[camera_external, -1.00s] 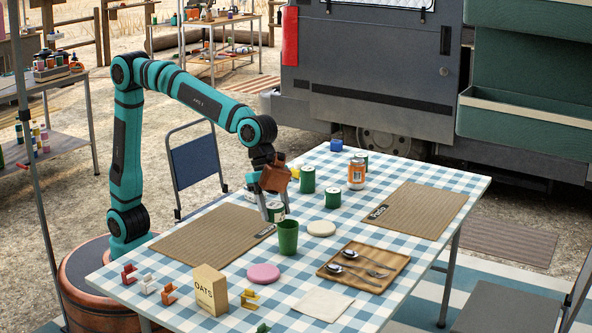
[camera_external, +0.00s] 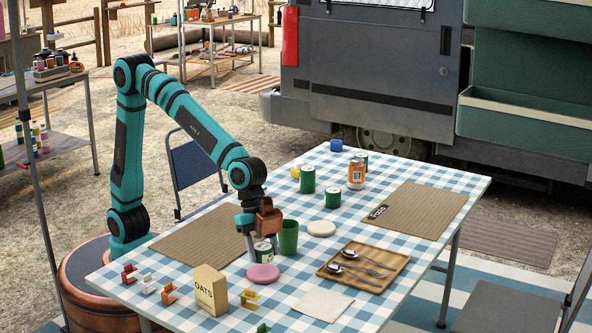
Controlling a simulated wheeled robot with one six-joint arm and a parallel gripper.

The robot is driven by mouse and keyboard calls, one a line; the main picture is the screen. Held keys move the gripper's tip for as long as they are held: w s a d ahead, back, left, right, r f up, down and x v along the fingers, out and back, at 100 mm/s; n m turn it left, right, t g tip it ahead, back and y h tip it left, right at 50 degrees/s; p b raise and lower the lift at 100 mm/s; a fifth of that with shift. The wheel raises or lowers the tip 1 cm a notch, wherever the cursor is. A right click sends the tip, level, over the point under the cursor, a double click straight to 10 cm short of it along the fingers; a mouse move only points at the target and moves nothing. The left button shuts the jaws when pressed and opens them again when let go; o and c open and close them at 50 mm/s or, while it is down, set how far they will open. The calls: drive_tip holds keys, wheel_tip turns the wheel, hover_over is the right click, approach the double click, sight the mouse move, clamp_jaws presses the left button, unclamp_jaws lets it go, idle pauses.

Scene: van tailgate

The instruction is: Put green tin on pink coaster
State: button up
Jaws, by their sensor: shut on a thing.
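My gripper (camera_external: 262,238) points down and is shut on a green tin (camera_external: 264,254) with a pale label and light lid. The tin is upright, at the far edge of the pink coaster (camera_external: 263,275) in the picture. I cannot tell whether it touches the coaster or hangs a little above it. The coaster is a flat round disc on the checked table. Other green tins stand further back: one (camera_external: 307,180) and a shorter one (camera_external: 333,197).
A green cup (camera_external: 289,238) stands close to the right of my gripper. A cream coaster (camera_external: 321,228) and a wooden cutlery tray (camera_external: 394,260) lie to the right.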

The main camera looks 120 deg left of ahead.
sight(263, 260)
drive_tip(key=shift+f, duration=2)
drive_tip(key=shift+f, duration=0.1)
drive_tip(key=o, duration=1)
drive_tip(key=v, duration=1.2)
drive_tip(key=shift+r, duration=0.2)
